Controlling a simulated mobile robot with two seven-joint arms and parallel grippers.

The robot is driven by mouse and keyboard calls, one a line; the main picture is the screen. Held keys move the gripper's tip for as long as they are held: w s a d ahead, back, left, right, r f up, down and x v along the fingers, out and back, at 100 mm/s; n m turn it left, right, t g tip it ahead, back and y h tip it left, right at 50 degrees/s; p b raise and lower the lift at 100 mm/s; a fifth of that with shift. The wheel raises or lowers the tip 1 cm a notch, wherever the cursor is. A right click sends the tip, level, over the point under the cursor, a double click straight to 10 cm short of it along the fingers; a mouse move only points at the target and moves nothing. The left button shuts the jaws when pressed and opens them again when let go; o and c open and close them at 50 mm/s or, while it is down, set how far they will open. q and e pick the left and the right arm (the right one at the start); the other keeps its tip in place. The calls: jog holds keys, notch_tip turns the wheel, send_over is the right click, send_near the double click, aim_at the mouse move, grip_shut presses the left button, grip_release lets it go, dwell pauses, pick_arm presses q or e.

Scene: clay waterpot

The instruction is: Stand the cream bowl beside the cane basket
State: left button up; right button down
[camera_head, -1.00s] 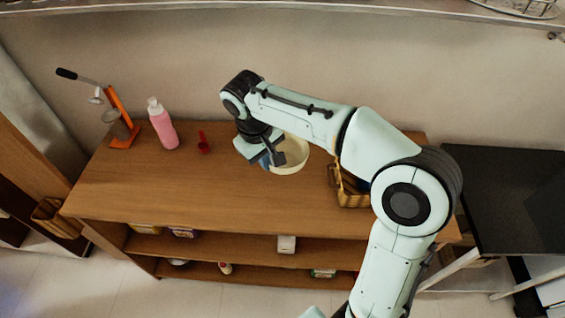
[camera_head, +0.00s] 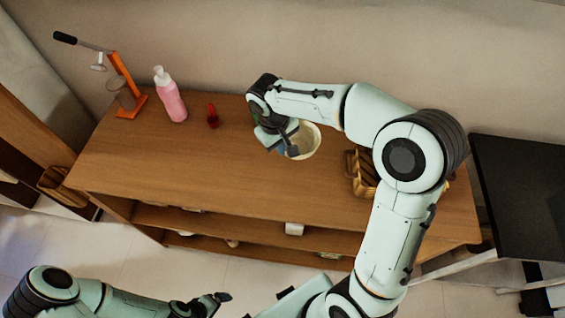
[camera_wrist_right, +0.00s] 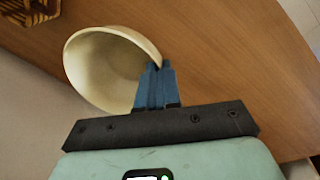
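The cream bowl (camera_head: 309,140) is over the wooden counter, left of the cane basket (camera_head: 358,180) and apart from it. My right gripper (camera_head: 288,148) is at the bowl's left side. In the right wrist view its blue fingers (camera_wrist_right: 157,86) are together on the rim of the bowl (camera_wrist_right: 105,65), whose inside faces the camera. Whether the bowl touches the counter is unclear. The basket shows in the wrist view's top left corner (camera_wrist_right: 30,12). My left gripper (camera_head: 216,300) is low in the head view, away from the counter; its fingers are too small to judge.
A pink bottle (camera_head: 171,98), a small red object (camera_head: 212,117) and an orange press (camera_head: 126,88) stand on the counter's left part. The counter's middle front (camera_head: 220,170) is clear. A black table (camera_head: 520,190) stands at the right.

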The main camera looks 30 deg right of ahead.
jog(key=shift+w+f, duration=0.1)
jog(key=shift+f, duration=4.15)
pick_arm(q)
jog(key=shift+s+f, duration=0.3)
jog(key=shift+f, duration=0.15)
pick_arm(e)
jog(key=shift+f+b, duration=0.15)
jog(key=shift+b, duration=0.2)
jog(key=c, duration=1.6)
grip_release()
jog(key=shift+c, duration=0.2)
jog(key=o, duration=0.3)
pick_arm(q)
jog(key=shift+s+f, duration=0.15)
